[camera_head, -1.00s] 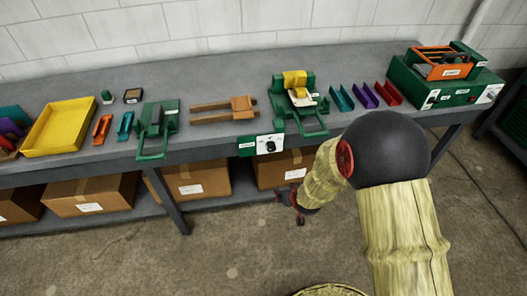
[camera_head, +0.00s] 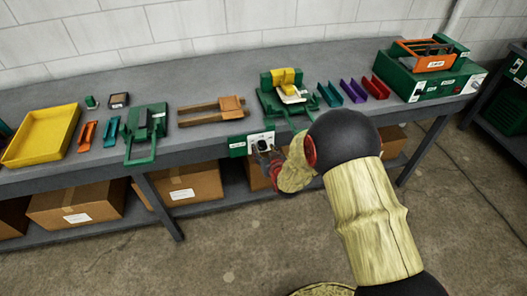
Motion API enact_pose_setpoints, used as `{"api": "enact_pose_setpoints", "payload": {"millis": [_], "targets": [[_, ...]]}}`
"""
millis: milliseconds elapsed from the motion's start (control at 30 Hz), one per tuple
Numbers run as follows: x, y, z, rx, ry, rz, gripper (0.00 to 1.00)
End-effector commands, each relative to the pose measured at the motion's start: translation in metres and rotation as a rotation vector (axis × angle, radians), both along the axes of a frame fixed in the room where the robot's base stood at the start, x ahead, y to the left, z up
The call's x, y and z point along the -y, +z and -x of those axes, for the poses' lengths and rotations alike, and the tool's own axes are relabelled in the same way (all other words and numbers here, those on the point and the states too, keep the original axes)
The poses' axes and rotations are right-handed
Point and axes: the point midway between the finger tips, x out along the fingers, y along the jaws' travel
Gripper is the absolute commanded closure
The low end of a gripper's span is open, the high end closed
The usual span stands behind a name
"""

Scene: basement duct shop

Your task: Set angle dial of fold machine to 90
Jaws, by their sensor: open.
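The fold machine (camera_head: 272,101), green with a yellow block on top, stands on the bench at centre. A white panel with a black angle dial (camera_head: 262,144) hangs on the bench's front edge below it, with a green label plate (camera_head: 237,147) to its left. My gripper (camera_head: 268,158) is open and at the dial's front, partly covering it. I cannot tell whether the fingers touch the dial, and its marks are too small to read.
On the bench (camera_head: 190,142) are a yellow tray (camera_head: 42,137), a green clamp-like device (camera_head: 146,128), an orange-brown fork-shaped tool (camera_head: 212,110), coloured channels (camera_head: 354,91) and a green-orange machine (camera_head: 430,75). Cardboard boxes (camera_head: 75,202) fill the lower shelf. The floor in front is clear.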

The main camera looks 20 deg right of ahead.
Motion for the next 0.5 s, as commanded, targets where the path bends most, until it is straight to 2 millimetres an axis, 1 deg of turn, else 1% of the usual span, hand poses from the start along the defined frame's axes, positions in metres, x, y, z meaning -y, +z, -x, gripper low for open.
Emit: {"api": "enact_pose_setpoints", "payload": {"millis": [133,367,400,500], "targets": [[-0.0004,-0.0034,-0.0075,-0.001,0.0,0.0,0.53],[-0.0003,-0.0032,-0.0084,-0.001,0.0,0.0,0.53],[-0.0003,-0.0031,-0.0083,-0.001,0.0,0.0,0.53],[-0.0003,-0.0032,-0.0083,-0.001,0.0,0.0,0.59]]}}
